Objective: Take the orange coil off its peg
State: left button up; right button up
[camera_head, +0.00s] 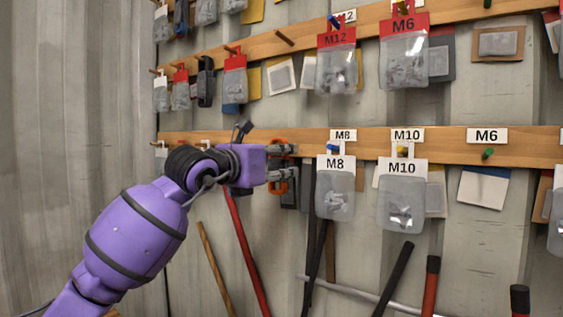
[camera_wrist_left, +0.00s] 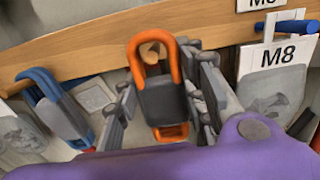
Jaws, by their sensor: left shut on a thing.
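The orange coil (camera_wrist_left: 170,60) is an orange loop bound by a dark grey middle. In the left wrist view it hangs with the end of a wooden peg (camera_wrist_left: 152,51) showing inside its upper loop. My left gripper (camera_head: 291,161) has its fingers on either side of the coil's dark middle and is shut on it. In the head view only small orange parts of the coil (camera_head: 279,186) show around the fingers, and the peg is hidden there. My right gripper is not in view.
An M8 bag (camera_head: 336,190) hangs close to the right of my gripper, with an M10 bag (camera_head: 402,200) beyond it. A blue coil (camera_wrist_left: 52,100) hangs to the left in the wrist view. Long-handled tools (camera_head: 243,245) lean below the wooden rail (camera_head: 450,150).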

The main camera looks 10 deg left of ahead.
aim_at(275, 159)
pick_arm(q)
jog(key=shift+v, duration=1.4)
jog(key=shift+r, duration=0.15)
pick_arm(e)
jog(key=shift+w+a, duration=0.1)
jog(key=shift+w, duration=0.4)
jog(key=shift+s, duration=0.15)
pick_arm(q)
jog(key=shift+s, duration=0.1)
jog(key=shift+v, duration=0.75)
jog(key=shift+b+v, duration=0.35)
jog(key=shift+v, duration=0.7)
jog(key=shift+s+a, duration=0.3)
jog(key=shift+s, duration=0.3)
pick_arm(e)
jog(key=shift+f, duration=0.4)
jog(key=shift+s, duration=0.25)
